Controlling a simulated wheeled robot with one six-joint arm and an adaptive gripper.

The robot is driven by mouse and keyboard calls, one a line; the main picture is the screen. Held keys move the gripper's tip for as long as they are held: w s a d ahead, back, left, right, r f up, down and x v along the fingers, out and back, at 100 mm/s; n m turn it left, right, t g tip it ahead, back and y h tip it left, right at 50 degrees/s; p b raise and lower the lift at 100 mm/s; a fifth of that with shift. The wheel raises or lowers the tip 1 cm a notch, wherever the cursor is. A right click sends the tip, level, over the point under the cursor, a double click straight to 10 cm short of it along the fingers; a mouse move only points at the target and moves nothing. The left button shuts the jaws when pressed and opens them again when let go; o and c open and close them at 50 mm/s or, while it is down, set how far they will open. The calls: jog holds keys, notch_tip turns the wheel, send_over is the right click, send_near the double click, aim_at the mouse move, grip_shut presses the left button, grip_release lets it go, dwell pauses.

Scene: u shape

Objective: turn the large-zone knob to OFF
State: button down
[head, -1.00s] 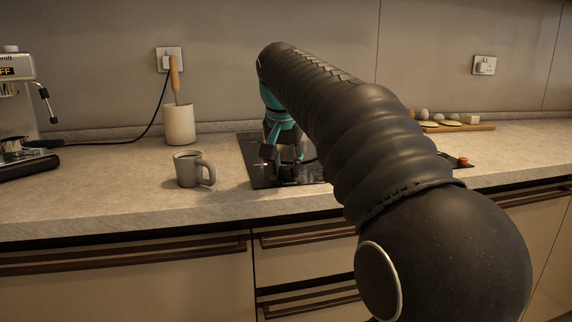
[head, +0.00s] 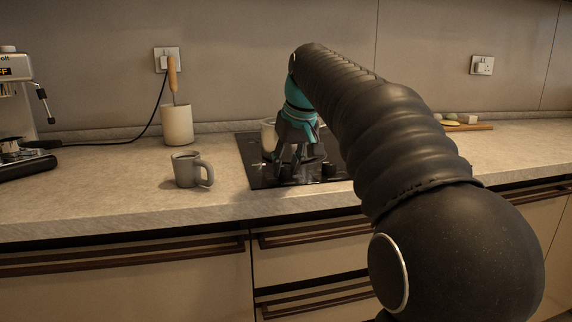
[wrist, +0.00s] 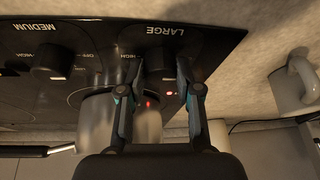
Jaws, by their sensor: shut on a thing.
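The large-zone knob (wrist: 155,60) is dark and sits under the word LARGE on the black hob (wrist: 95,25) in the wrist view. My gripper (wrist: 156,66) has one finger on each side of it and is shut on it. In the head view my gripper (head: 291,163) points down at the hob's front left part, where its fingers hide the knob. The medium-zone knob (wrist: 50,58) stands apart to the left in the wrist view. Small red lights glow near the large knob. The knob's pointer cannot be made out.
A pot (head: 267,134) stands on the hob behind my gripper; it also shows in the wrist view (wrist: 97,112). A grey mug (head: 187,169) stands on the counter left of the hob. A utensil holder (head: 177,125) is behind it. The counter between them is clear.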

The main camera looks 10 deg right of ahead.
dwell(0.4)
jog(key=c, duration=0.8)
grip_release()
jog(key=v, duration=1.2)
jog(key=s+f, duration=0.8)
jog(key=f, duration=0.2)
jog(key=s+a+f+m+h, duration=0.1)
jog(key=s+f, duration=0.8)
jog(key=f, duration=0.2)
jog(key=s+f+m+t, duration=0.1)
jog(key=s+f, duration=0.7)
jog(key=f, duration=0.3)
jog(key=shift+s+a+f, duration=0.25)
jog(key=shift+a, duration=0.1)
